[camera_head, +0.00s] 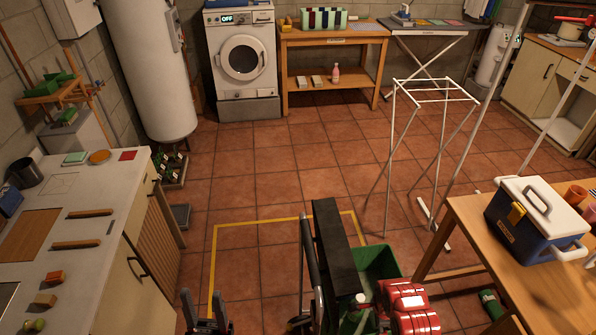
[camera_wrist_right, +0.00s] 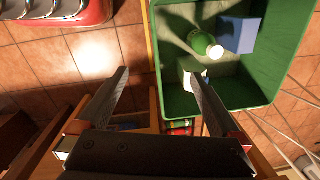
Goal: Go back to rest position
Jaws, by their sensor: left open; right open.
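My left gripper (camera_head: 204,300) shows at the bottom of the head view, its two dark fingers apart with nothing between them. It is over the tiled floor, right of the white counter. My right gripper (camera_wrist_right: 160,74) shows in the right wrist view with its fingers spread and empty. Its right finger overlaps the near left part of a green crate (camera_wrist_right: 245,96). The crate also shows in the head view (camera_head: 378,262), partly hidden by a dark bar. I cannot make out the right gripper's fingers in the head view.
The crate holds a green bottle (camera_wrist_right: 206,45) and a blue box (camera_wrist_right: 239,34). A white counter (camera_head: 85,236) stands at left. A wooden table (camera_head: 470,222) with a blue cooler (camera_head: 520,235) stands at right. A white rack (camera_head: 388,175) stands beyond. The middle floor is clear.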

